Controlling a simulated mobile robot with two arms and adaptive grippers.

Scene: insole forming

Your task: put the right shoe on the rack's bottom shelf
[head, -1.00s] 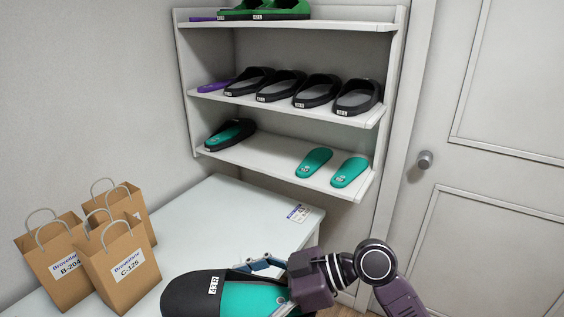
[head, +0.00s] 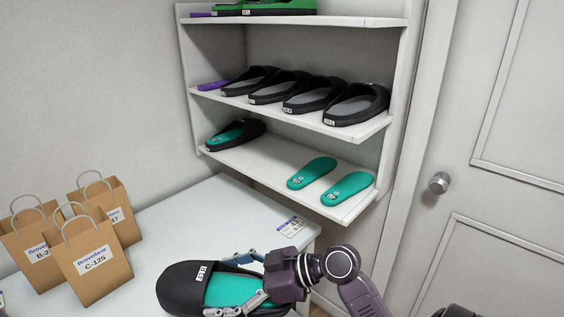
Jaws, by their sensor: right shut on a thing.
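The right shoe (head: 181,287), a black slipper with a teal insole and a white size label, is at the bottom of the head view, over the near part of the table. My right gripper (head: 236,283) is shut on it at its open heel end, with fingers on both sides. Whether the shoe touches the table is unclear. The rack's bottom shelf (head: 262,167) holds one black shoe with a teal insole (head: 234,133) at its left end and two loose teal insoles (head: 312,172) (head: 347,187) toward the right. My left gripper is not in view.
Bare shelf lies between the black shoe and the teal insoles. The middle shelf (head: 365,128) holds several black slippers and a purple insole. Paper bags (head: 92,262) stand on the table's left. A printed card (head: 290,227) lies near the table's right edge. A door (head: 500,200) is at right.

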